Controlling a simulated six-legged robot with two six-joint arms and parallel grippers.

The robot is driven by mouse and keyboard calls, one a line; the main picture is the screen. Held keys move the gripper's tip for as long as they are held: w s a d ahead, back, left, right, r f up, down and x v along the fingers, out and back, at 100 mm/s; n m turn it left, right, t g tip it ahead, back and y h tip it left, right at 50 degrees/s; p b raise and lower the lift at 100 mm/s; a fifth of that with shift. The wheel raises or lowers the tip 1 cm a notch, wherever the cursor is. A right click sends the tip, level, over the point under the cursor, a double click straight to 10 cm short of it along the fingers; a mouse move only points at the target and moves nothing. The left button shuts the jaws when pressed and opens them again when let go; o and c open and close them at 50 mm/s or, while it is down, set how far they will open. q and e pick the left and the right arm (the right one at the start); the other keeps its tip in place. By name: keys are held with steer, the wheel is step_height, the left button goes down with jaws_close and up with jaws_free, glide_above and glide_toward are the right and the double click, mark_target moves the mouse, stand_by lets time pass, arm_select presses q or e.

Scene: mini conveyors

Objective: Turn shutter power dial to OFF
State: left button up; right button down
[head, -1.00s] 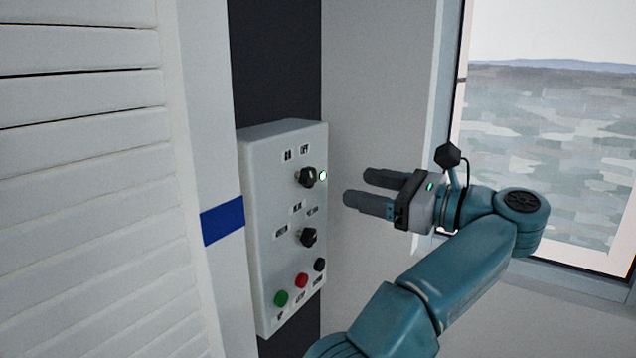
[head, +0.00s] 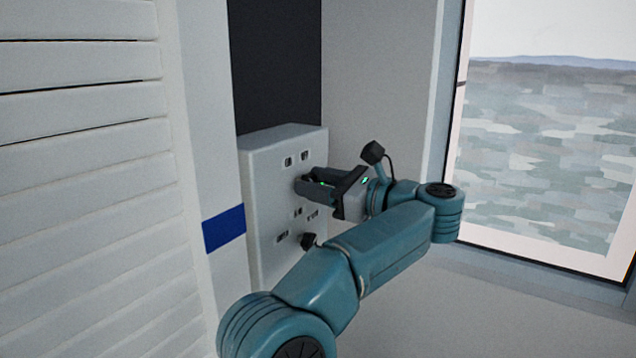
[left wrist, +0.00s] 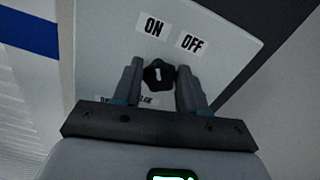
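The shutter power dial (left wrist: 158,75) is a black knob with a white mark, below the ON label (left wrist: 153,26) and the OFF label (left wrist: 192,43). Its mark stands upright in the left wrist view, toward ON. My left gripper (head: 304,181) is at the upper part of the pale control box (head: 268,165) and hides this dial in the head view. In the left wrist view its two fingers (left wrist: 158,82) stand open on either side of the dial; I cannot tell whether they touch it. My right gripper is not in view.
A second black dial (head: 308,240) sits lower on the box, close to my left arm, which hides the buttons. A slatted white shutter (head: 80,180) and a blue-striped post (head: 223,227) stand to the left. A window (head: 545,130) is at the right.

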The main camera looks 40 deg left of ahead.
arm_select(q)
steer(key=c, duration=0.5)
steer(key=shift+w+f+m+b, duration=0.1)
steer(key=shift+w+m+b, duration=0.1)
steer(key=shift+m, duration=2.8)
steer(key=shift+w+f+m+b, duration=0.1)
steer(key=shift+w+m+b, duration=0.05)
steer(key=shift+m, duration=2.85)
steer(key=o, duration=1.1)
steer(key=shift+c, duration=0.2)
